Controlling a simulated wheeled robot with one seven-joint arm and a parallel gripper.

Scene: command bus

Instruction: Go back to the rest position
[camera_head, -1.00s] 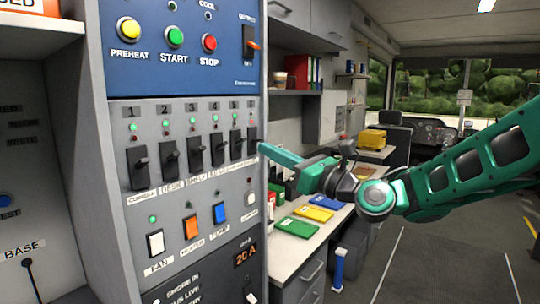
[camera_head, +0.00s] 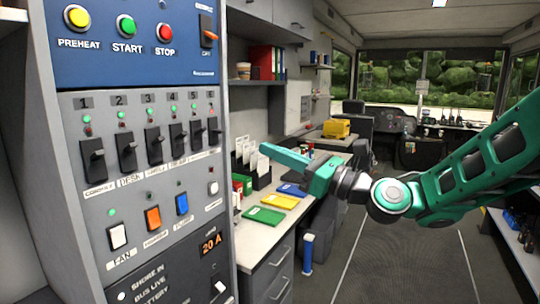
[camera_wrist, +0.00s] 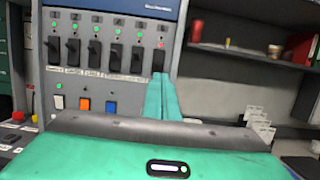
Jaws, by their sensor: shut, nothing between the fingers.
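My green gripper (camera_head: 266,149) is in front of the desk in the head view, to the right of the grey switch panel (camera_head: 62,105). Its fingers lie together and hold nothing. A gap shows between the fingertips and the panel in the head view. In the wrist view the shut fingers (camera_wrist: 161,78) point toward the panel, overlapping the area just below the rightmost black switch (camera_wrist: 159,60). My arm reaches in from the right side of the head view.
A desk (camera_head: 240,234) with green, yellow and blue folders stands right of the panel. A yellow case (camera_head: 337,128) sits farther back. Shelves (camera_head: 255,83) hang above the desk. The aisle floor (camera_head: 400,270) is clear in the middle.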

